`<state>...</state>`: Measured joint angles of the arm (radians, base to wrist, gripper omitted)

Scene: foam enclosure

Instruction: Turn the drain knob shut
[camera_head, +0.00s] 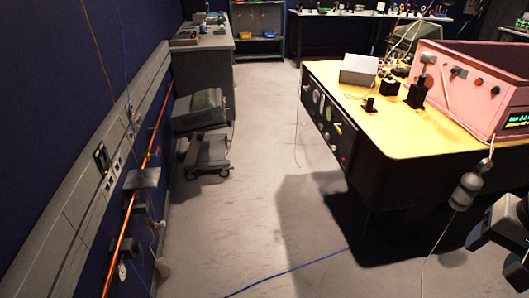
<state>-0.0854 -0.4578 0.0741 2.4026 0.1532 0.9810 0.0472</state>
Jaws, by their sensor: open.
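I cannot tell for sure which knob is the drain knob. A copper pipe (128,235) runs along the left wall with small grey fittings, and a pale round knob-like part (122,272) hangs low beside it. The table's dark side panel (325,112) also carries several round dials or knobs. My gripper (497,258) is at the lower right edge, partly cut off, open and apart from all of these.
A yellow-topped table (400,125) fills the right side. A wheeled stand (207,152) with a grey machine is by the left wall, with a grey bench (205,45) behind. A blue cable (290,270) crosses the floor. The middle floor (245,170) is clear.

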